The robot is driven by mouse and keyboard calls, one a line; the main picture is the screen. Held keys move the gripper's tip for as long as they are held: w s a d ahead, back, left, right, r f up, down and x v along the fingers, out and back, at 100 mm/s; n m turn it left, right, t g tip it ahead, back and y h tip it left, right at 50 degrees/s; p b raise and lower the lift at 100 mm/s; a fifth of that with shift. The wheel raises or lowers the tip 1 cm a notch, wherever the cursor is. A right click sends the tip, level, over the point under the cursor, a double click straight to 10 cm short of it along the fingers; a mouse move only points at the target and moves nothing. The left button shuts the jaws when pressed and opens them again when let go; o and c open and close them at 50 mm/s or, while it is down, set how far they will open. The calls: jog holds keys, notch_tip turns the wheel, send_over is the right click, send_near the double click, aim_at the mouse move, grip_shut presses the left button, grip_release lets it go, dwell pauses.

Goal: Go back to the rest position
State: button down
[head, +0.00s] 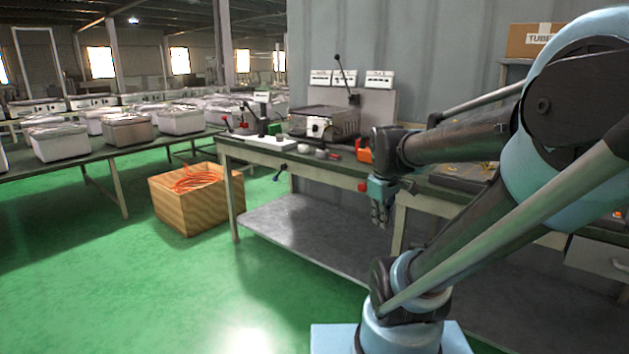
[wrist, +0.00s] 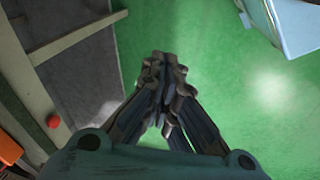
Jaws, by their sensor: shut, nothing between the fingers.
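My gripper (head: 379,214) hangs from my arm in front of the workbench (head: 262,153) in the head view, pointing down. Its fingers are shut with nothing between them. In the wrist view the gripper (wrist: 165,75) shows its fingertips together over the green floor, beside the bench's lower shelf (wrist: 80,60). My arm is bent, reaching from its base at the lower right towards the bench, and hides part of the bench top.
A metal heating device (head: 322,122) and a lever press (head: 262,110) stand on the bench. A red knob (wrist: 54,121) is near my gripper. A wooden crate with orange cables (head: 195,205) sits on the floor. Green floor (head: 130,290) is open at the left.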

jog(key=s+f+m, duration=0.7)
jog(key=s, duration=0.2)
jog(key=shift+s+a+m+y, duration=0.15)
jog(key=shift+s+m+y, duration=0.15)
jog(key=shift+s+y, duration=0.1)
jog(key=shift+w+f, duration=0.2)
jog(key=shift+w, duration=0.3)
